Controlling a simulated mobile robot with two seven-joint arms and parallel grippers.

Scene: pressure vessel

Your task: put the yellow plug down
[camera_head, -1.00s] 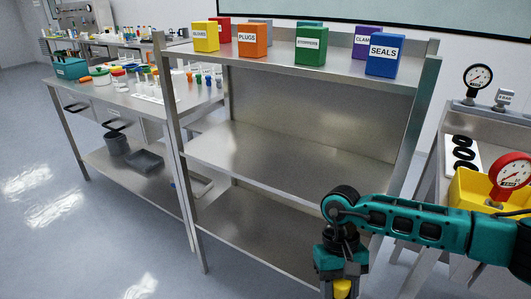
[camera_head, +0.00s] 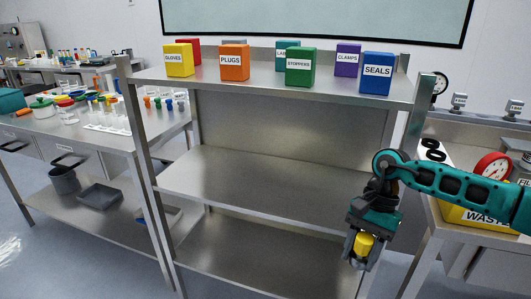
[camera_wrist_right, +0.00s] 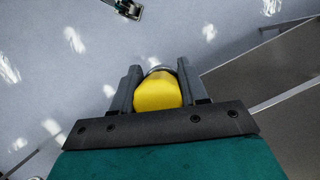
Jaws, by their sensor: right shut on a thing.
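The yellow plug (camera_head: 364,244) is held between the fingers of my right gripper (camera_head: 361,258), low at the right front of the shelf unit. In the right wrist view the plug (camera_wrist_right: 157,92) sits between the two dark fingers of the right gripper (camera_wrist_right: 156,86), with a grey rounded edge showing beyond it. The gripper points downward. Pale floor lies beyond it in the wrist view. My left gripper is not in view.
A steel shelf unit (camera_head: 262,183) has bare middle and lower shelves. Its top carries the plugs box (camera_head: 234,62), the seals box (camera_head: 376,74) and several others. A cluttered bench (camera_head: 103,141) stands left.

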